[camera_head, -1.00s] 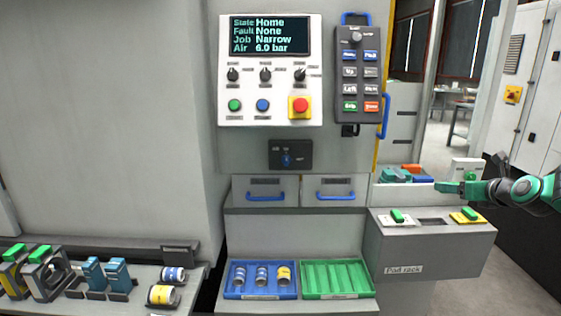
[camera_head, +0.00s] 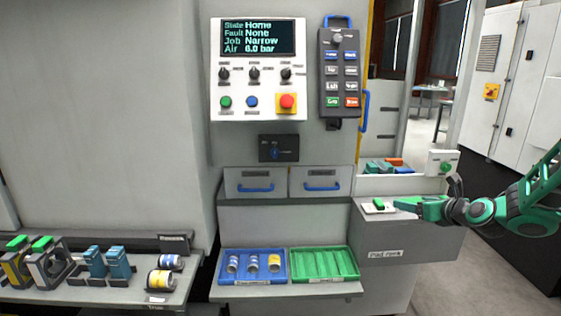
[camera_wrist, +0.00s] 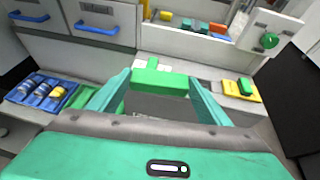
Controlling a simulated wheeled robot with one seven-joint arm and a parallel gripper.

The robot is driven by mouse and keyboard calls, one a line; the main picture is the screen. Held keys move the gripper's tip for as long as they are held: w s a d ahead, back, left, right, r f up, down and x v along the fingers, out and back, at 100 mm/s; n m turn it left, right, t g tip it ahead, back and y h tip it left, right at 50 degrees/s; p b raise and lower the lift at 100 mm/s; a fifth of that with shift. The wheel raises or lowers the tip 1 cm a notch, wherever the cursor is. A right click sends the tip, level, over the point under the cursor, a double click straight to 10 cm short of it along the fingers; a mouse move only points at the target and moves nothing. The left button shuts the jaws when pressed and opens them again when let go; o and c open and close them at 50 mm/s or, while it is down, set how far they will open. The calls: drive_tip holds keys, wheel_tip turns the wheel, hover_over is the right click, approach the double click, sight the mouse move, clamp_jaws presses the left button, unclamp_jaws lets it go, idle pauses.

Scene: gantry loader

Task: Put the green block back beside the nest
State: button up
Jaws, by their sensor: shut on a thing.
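My gripper (camera_wrist: 158,92) is shut on a green block (camera_wrist: 165,80), which spans between its fingertips in the wrist view. It hangs over the grey pad rack (camera_head: 405,245), close to the white pad (camera_head: 368,208) and its green-topped piece (camera_head: 378,204). In the head view the gripper (camera_head: 400,204) hides the held block and the rack's right part. A yellow pad with a green piece (camera_wrist: 245,86) lies to the right in the wrist view. No part is clearly marked as the nest.
Behind the rack, a low-walled bay holds teal, orange and blue pieces (camera_head: 385,166). A blue tray (camera_head: 225,278) with cylinders and an empty green tray (camera_head: 345,275) sit lower left.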

drive_tip(key=s+a+f+n+y, duration=0.1)
drive_tip(key=s+a+f+y, duration=0.1)
drive_tip(key=a+f, duration=0.5)
drive_tip(key=s+a, duration=0.1)
drive_tip(key=a, duration=0.4)
drive_tip(key=shift+s+a+n, duration=0.2)
drive_tip(key=shift+n, duration=0.2)
drive_tip(key=shift+d, duration=0.15)
